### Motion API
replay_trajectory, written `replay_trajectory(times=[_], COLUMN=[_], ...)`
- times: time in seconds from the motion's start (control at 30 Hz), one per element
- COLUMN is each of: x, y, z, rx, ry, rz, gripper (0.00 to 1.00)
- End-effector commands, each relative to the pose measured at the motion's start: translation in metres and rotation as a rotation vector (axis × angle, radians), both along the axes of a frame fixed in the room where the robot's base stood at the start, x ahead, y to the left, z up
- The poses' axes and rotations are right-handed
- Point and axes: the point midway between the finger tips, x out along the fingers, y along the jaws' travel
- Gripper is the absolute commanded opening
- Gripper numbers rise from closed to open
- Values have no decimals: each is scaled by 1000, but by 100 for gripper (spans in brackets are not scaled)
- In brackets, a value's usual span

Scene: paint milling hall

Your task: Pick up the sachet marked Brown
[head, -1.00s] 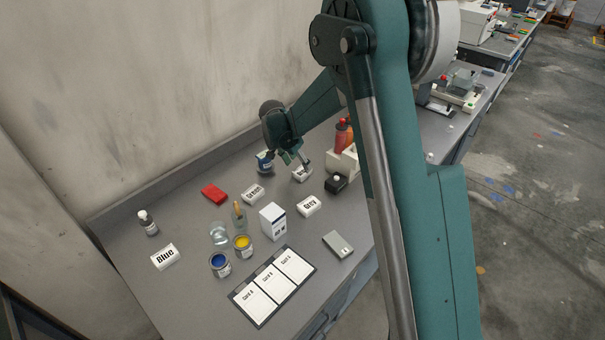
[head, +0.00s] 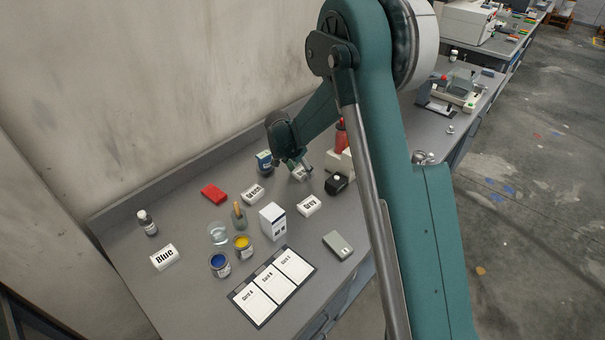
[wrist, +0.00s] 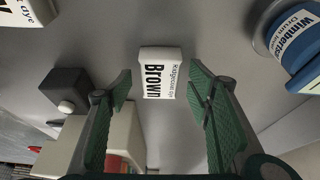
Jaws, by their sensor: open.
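The white sachet marked Brown (wrist: 161,75) lies on the grey bench, its label readable in the wrist view. In the head view the sachet (head: 299,174) is partly hidden by my gripper (head: 293,163). In the wrist view my gripper (wrist: 161,84) is open, with one green finger on each side of the picture. The sachet shows between and beyond the fingertips, with visible space on both sides. I see no contact.
A blue-labelled tin (wrist: 298,48) stands right of the sachet in the wrist view. A black box (wrist: 66,88) and a white holder (wrist: 112,135) are at left. The Gray sachet (head: 309,205), Green sachet (head: 252,193) and white carton (head: 272,221) stand nearer in the head view.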

Motion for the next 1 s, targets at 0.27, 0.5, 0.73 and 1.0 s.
replay_trajectory(times=[0.27,0.5,0.73,1.0], x=[0,0,0,0], y=[0,0,0,0], z=[0,0,1,16], rx=[0,0,0,0], ry=[0,0,0,0], rz=[0,0,0,0], gripper=[41,20,20,20])
